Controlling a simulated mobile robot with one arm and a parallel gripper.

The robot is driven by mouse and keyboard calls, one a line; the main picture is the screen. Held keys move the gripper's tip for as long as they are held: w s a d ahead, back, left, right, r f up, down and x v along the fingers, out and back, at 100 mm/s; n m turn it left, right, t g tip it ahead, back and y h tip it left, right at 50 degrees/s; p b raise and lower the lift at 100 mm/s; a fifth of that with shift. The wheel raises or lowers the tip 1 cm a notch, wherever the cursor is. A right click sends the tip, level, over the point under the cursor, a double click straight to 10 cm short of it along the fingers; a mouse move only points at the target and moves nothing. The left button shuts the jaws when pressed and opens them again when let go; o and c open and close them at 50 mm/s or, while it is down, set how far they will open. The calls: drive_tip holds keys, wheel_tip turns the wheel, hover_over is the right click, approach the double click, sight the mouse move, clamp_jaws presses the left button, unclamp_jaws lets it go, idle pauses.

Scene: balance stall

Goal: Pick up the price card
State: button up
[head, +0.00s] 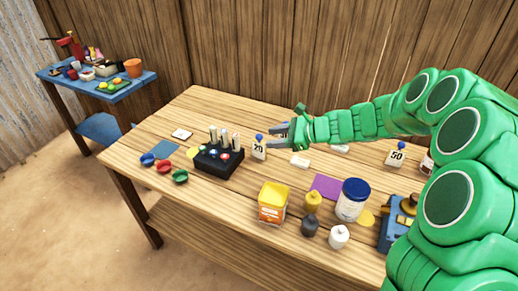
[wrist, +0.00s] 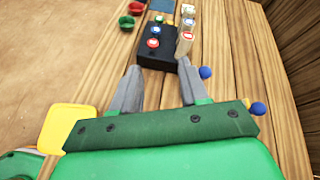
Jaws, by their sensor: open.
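Two white price cards with blue knobs on top show in the head view. One, marked 20 (head: 259,150), stands upright near the table's middle.
A black rack (head: 218,160) with several tubes stands left of the 20 card. Red, blue and green cups (head: 164,167) lie beyond it. A yellow box (head: 272,203), small bottles (head: 313,202) and a white jar (head: 352,199) stand at the front. The wooden wall (head: 270,50) closes the back.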

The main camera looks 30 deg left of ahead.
drive_tip(key=w+a+f+m+t, duration=0.35)
drive_tip(key=w+f+m, duration=0.25)
drive_tip(key=w+f, duration=0.4)
hover_over(259, 158)
drive_tip(key=shift+g, duration=0.35)
drive_tip(key=shift+w+a+f, duration=0.1)
drive_tip(key=shift+w+f, duration=0.05)
drive_tip(key=shift+f, duration=0.95)
drive_tip(key=shift+w+a+f, duration=0.1)
drive_tip(key=shift+w+f, duration=0.05)
drive_tip(key=shift+f, duration=0.95)
clamp_jaws()
